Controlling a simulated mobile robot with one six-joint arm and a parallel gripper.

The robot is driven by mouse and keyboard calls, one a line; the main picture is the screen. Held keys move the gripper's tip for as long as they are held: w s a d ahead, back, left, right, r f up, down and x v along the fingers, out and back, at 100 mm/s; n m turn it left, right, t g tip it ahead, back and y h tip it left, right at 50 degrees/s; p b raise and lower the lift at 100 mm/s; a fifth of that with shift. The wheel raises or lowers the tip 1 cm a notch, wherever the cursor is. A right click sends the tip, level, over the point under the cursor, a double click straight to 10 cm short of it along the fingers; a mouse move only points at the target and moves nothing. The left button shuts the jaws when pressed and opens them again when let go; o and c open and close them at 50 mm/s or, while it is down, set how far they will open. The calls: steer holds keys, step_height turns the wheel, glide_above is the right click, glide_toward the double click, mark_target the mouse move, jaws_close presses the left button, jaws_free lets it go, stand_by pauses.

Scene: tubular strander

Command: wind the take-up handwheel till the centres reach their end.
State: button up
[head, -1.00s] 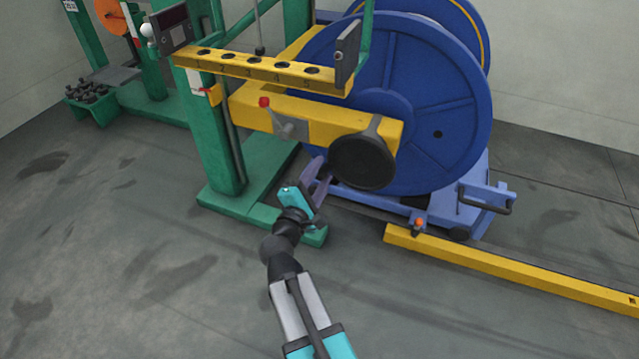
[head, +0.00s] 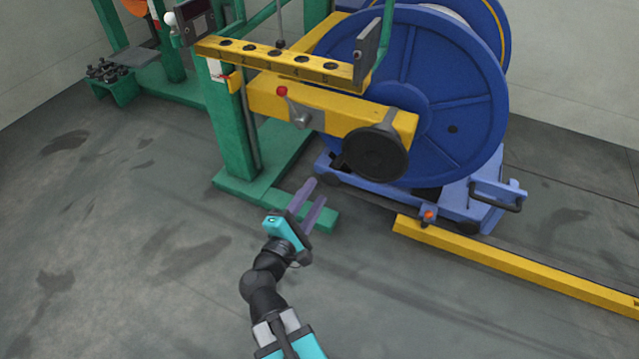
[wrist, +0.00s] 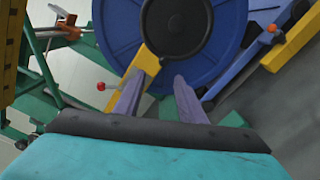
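The take-up handwheel is a dark round disc (head: 375,154) on the right end of a yellow beam (head: 335,117), in front of the blue reel (head: 440,95). In the wrist view the dark handwheel (wrist: 177,22) shows at the top centre, ahead of the fingers. My gripper (head: 314,194) is left of and below the handwheel, apart from it. Its two purple fingers are spread with nothing between them, and the wrist view also shows them apart (wrist: 158,97). The centres themselves are hidden or cannot be made out.
A red-knobbed lever (head: 283,92) sits on the beam left of the handwheel. A green frame foot (head: 265,195) lies by my gripper. A yellow floor rail (head: 510,270) and a blue carriage with a handle (head: 497,195) are at the right. The floor at the left is clear.

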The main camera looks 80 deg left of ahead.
steer(key=shift+v, duration=0.8)
